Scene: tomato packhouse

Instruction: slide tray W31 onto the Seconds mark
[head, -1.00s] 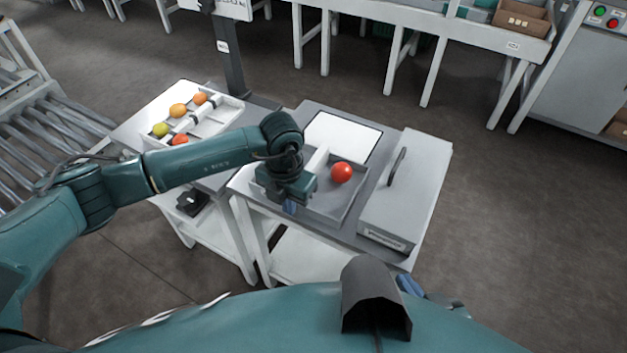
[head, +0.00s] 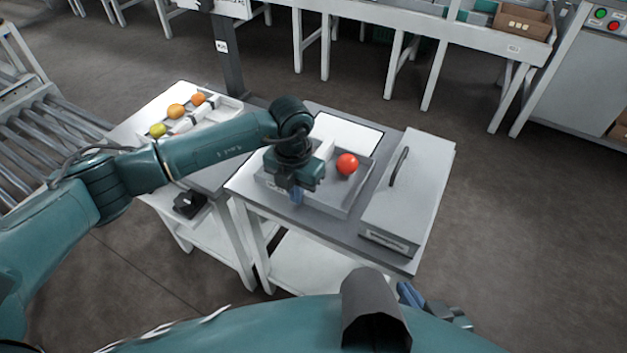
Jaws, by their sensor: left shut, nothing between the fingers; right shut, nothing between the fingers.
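A grey open tray (head: 347,209) stands on the right-hand table with a round red tomato (head: 347,164) in it. I cannot read a tag on it. A white rectangle with a dark outline (head: 352,131) lies on the tabletop behind the tray, partly covered by it; no lettering is legible. My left gripper (head: 297,197) is shut and empty, pointing down at the tray's near wall; whether it touches is unclear. My arm hides the tray's left part. My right gripper (head: 411,295) is shut and empty at the bottom, partly hidden by my body, away from the tray.
A light box with a dark handle (head: 420,195) stands close to the tray's right. A white tray (head: 230,105) with several fruits is on the left-hand table, beside a dark post (head: 228,62). A roller conveyor (head: 45,125) is at far left.

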